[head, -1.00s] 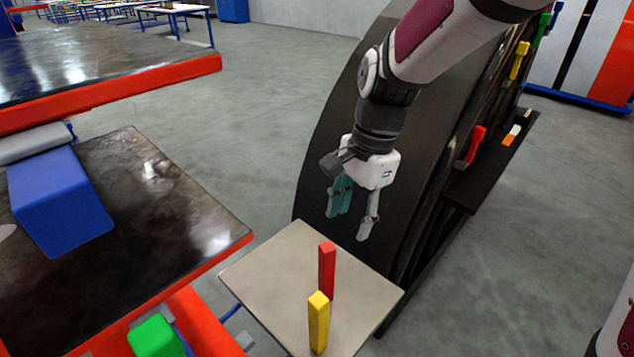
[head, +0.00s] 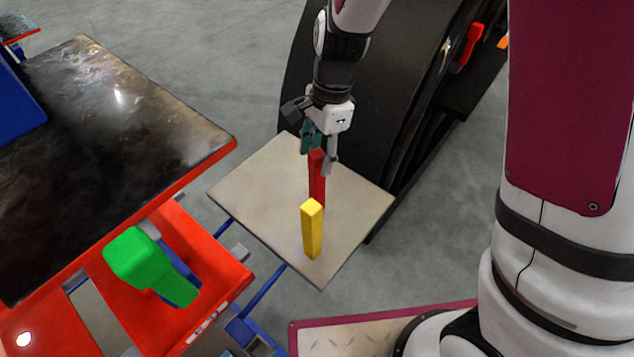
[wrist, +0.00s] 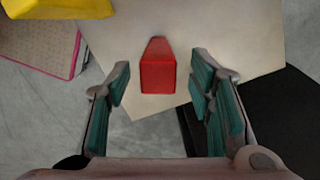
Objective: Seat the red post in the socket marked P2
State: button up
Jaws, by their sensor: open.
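The red post (head: 317,184) stands upright on a small beige square table, behind the yellow post. In the head view my gripper (head: 318,160) is open at the top of the red post, with its fingers to either side of it. In the wrist view the red post's top (wrist: 158,76) lies between the two open fingers of my gripper (wrist: 160,95), apart from both and somewhat forward of their middle. I cannot make out a socket marked P2 in these frames.
A yellow post (head: 312,231) stands upright nearby on the beige table (head: 262,180). A large black curved structure (head: 395,90) rises just behind. A dark red-edged bench (head: 120,150) stands at left, with a green object (head: 150,265) on a red shelf. Grey floor is open beyond.

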aim_at(317, 170)
jog(key=f, duration=0.2)
jog(key=f+b, duration=0.1)
jog(key=f, duration=0.1)
jog(key=shift+s+a+f, duration=0.15)
jog(key=shift+a+f, duration=0.05)
jog(key=shift+f, duration=0.2)
grip_shut()
